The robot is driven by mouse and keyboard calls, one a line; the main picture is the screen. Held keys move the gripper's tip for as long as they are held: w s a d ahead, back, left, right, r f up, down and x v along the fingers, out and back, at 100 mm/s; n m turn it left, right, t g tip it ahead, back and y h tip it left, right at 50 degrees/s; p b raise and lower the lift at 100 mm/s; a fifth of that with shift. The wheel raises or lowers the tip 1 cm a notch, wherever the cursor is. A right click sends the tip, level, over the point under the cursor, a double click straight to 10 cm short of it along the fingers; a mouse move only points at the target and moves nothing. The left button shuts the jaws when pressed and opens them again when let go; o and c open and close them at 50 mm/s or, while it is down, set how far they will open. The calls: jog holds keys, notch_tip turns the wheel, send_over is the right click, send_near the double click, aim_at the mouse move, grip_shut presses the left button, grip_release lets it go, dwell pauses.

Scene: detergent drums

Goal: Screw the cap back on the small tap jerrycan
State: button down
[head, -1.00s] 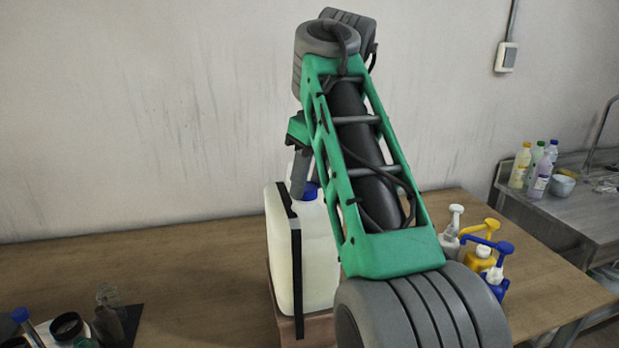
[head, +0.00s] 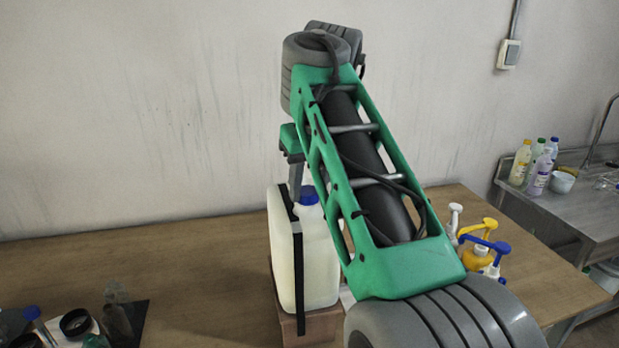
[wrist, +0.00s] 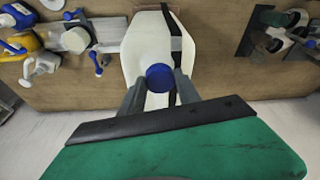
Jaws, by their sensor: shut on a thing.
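The small jerrycan (head: 318,262) is a pale, translucent can with a black strap down its side, upright on a brown block (head: 306,328). Its top also shows in the wrist view (wrist: 147,45). The blue cap (wrist: 160,77) sits between my two fingertips in the wrist view. In the head view the cap (head: 309,196) is at the can's top, beside a grey finger. My gripper (wrist: 160,84) is shut on the cap from above. The neck under the cap is hidden, so I cannot tell how the cap sits on it. No tap is clearly visible.
Pump bottles with yellow, blue and white heads (head: 482,250) stand right of the can. A dark mat with jars (head: 75,323) lies at the front left. A metal sink counter with bottles (head: 540,170) is at the right.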

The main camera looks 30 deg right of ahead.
jog(key=shift+a+m+p, duration=0.1)
jog(key=shift+m+p, duration=0.7)
jog(key=shift+p, duration=0.2)
jog(key=shift+f, duration=0.15)
jog(key=shift+m+h+p, duration=0.3)
jog(key=shift+m+p, duration=0.1)
jog(key=shift+p, duration=0.15)
jog(key=shift+a+m+h+p, duration=0.1)
jog(key=shift+m+h+p, duration=0.2)
jog(key=shift+m+p, duration=1.15)
jog(key=shift+m+g+p, duration=0.4)
jog(key=shift+m+p, duration=0.45)
jog(key=shift+p, duration=0.6)
jog(key=shift+m+h, duration=0.3)
jog(key=c, duration=1.1)
grip_release()
jog(key=shift+w, duration=0.1)
jog(key=shift+o, duration=0.2)
jog(key=shift+r+p, duration=0.2)
jog(key=shift+p, duration=0.15)
